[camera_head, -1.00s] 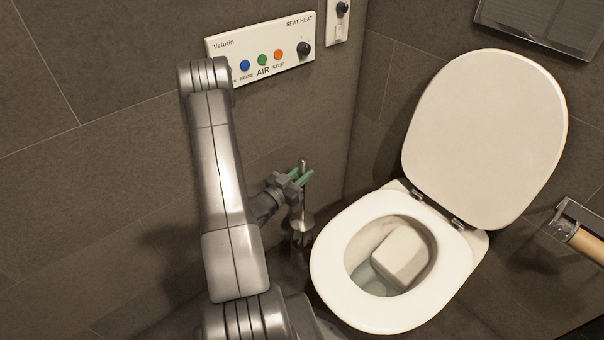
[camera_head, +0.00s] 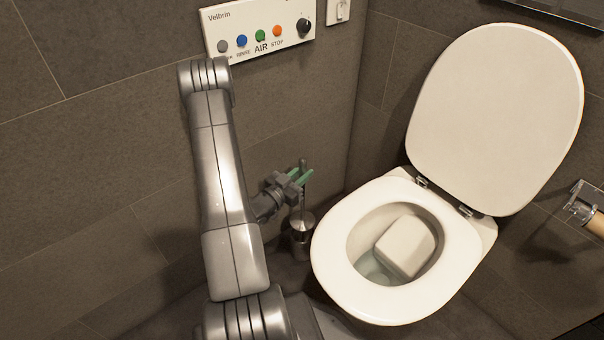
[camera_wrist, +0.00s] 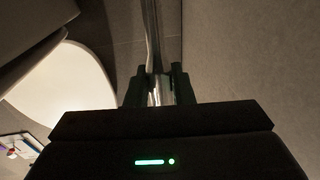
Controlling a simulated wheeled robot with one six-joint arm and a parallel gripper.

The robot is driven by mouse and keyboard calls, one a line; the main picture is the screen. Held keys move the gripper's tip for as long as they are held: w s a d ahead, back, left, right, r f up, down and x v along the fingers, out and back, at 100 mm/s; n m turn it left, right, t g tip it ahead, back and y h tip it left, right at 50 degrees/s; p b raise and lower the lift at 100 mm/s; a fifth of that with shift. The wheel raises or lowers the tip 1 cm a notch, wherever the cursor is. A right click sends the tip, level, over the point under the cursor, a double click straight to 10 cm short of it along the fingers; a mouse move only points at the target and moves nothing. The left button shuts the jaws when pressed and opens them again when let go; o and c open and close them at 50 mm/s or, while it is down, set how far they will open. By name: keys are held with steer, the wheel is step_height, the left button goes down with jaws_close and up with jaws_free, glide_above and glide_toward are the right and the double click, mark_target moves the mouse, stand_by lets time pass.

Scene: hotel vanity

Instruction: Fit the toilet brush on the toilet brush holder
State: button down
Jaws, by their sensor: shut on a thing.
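The toilet brush has a slim metal handle and a shiny metal collar (camera_head: 301,221). My gripper (camera_head: 303,177), with green fingers, is shut on the upper handle, which stands about upright. In the wrist view the handle (camera_wrist: 152,40) runs between the dark fingers (camera_wrist: 158,88). The toilet brush holder (camera_head: 300,241) is a metal cup low by the wall, left of the toilet. The collar is directly over the holder's top; whether it touches the rim is too small to tell. The bristles are not clearly visible.
The white toilet (camera_head: 335,272) stands close on the right with its lid (camera_head: 497,120) up. A tiled wall is behind and left, with a button panel (camera_head: 260,28) above. A paper roll holder (camera_head: 582,202) is at far right.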

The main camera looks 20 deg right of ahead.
step_height(320, 180, down, 7)
steer(key=b, duration=0.4)
steer(key=shift+f, duration=0.2)
stand_by(0.5)
steer(key=shift+f, duration=0.1)
steer(key=c, duration=1.2)
jaws_free()
steer(key=v, duration=1.3)
steer(key=shift+s+a, duration=0.2)
steer(key=shift+a, duration=0.15)
